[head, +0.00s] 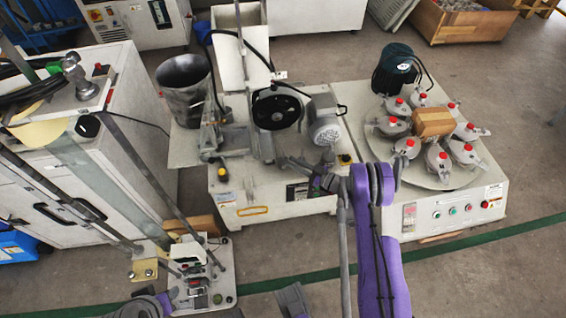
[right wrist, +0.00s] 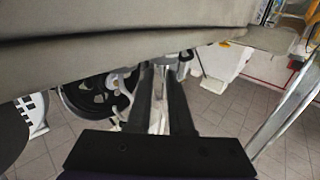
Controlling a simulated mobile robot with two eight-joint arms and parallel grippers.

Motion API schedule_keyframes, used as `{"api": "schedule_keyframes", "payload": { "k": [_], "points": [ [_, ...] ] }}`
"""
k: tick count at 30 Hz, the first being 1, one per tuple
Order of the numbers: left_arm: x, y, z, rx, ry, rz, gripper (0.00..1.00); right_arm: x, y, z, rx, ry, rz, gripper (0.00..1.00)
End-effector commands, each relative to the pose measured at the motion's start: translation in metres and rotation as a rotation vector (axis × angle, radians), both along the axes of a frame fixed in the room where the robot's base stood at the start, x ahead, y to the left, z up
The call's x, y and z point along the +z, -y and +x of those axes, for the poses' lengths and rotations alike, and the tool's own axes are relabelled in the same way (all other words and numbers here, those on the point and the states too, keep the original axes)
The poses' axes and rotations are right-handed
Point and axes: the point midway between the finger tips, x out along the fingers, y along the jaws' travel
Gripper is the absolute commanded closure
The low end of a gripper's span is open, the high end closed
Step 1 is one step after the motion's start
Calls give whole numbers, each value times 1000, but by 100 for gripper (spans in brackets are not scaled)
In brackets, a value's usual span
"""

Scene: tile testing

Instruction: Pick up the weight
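No object is clearly identifiable as the weight. A grey metal piece with a rounded knob (head: 74,72) stands on the left cabinet and may be it. My right gripper (head: 290,162) is at the end of the purple arm, low in front of the middle machine's motor. In the right wrist view its two dark fingers (right wrist: 161,72) are apart, with a pale strip visible between them; I see nothing clearly gripped. My left arm shows only partly at the bottom left edge, and its finger state is unclear.
The middle machine has a grey motor (head: 325,128) and black wheel (head: 276,110). To the right, a turntable (head: 388,150) carries several red-capped metal pieces around a wooden block (head: 433,122). A grey bucket (head: 186,86) stands left of the machine. Open floor (head: 500,270) lies at lower right.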

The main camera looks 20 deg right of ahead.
Motion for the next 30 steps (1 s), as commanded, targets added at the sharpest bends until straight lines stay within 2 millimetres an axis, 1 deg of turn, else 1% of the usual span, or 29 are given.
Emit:
{"api": "schedule_keyframes", "payload": {
  "k": [1,3,7,13,14,16,17,30],
  "points": [
    [-2,0,0,0,-1,0,55,-1,-7,6,4,-1,1,81],
    [-3,0,0,0,-1,0,55,-1,-13,16,3,-1,1,81],
    [-4,0,0,0,-1,0,55,-1,-20,27,2,-1,1,81],
    [-4,0,0,0,-1,0,55,0,-20,27,0,0,0,81],
    [-4,0,0,0,-1,0,55,0,-20,27,1,0,0,84],
    [-4,0,0,0,-1,0,55,0,-20,27,1,0,0,97],
    [-4,0,0,0,-1,0,55,0,-20,27,1,0,0,100],
    [-4,0,0,0,-1,0,55,-1,-20,27,2,-1,0,100]
  ]
}}
